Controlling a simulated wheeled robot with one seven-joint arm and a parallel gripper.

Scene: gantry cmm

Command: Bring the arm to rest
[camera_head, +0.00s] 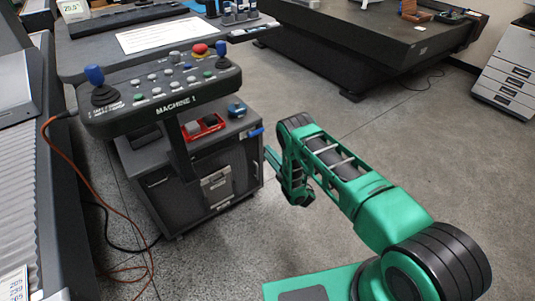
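My green arm reaches from its base at the lower right up and left across the picture, then bends down at its far end. My gripper (274,160) seems to be at the left of that bend, near the right side of the machine's control pedestal. Its fingers are small and partly hidden by the arm, so I cannot tell if they are open or shut. I see no object clearly held in it.
The control console (165,85) has joysticks and a red button. Below it stands a dark cabinet (200,180) with a red tray (205,127). An orange cable (90,185) hangs at left. A dark table (370,35) stands behind.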

